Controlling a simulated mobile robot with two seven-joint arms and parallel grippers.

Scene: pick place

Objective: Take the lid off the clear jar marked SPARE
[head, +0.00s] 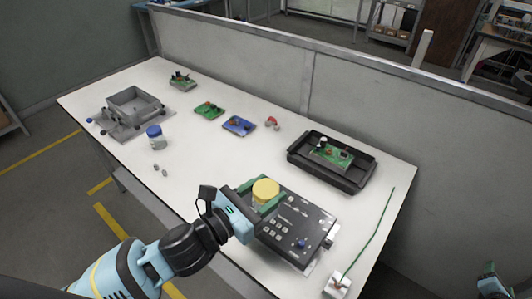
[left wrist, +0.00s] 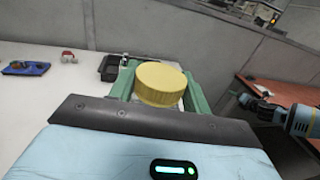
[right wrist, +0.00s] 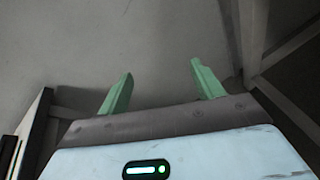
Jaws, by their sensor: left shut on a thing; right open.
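A jar with a yellow lid (head: 265,190) is between the fingers of my left gripper (head: 262,195), over the far left corner of the dark control panel. In the left wrist view the yellow lid (left wrist: 161,84) stands above the green fingers, with a little of a pale body below it. The fingers hide most of the body. A second jar, with a blue lid (head: 154,131), stands on the table at the left. I cannot read a SPARE mark on either jar. My right gripper (right wrist: 161,72) is open and empty, away from the table.
The dark control panel (head: 300,228) lies under my left gripper. A black tray (head: 362,178) with a green board stands behind it. A grey box (head: 134,104) and several boards are farther left. A green cable (head: 372,235) runs along the right edge. The left front table is mostly clear.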

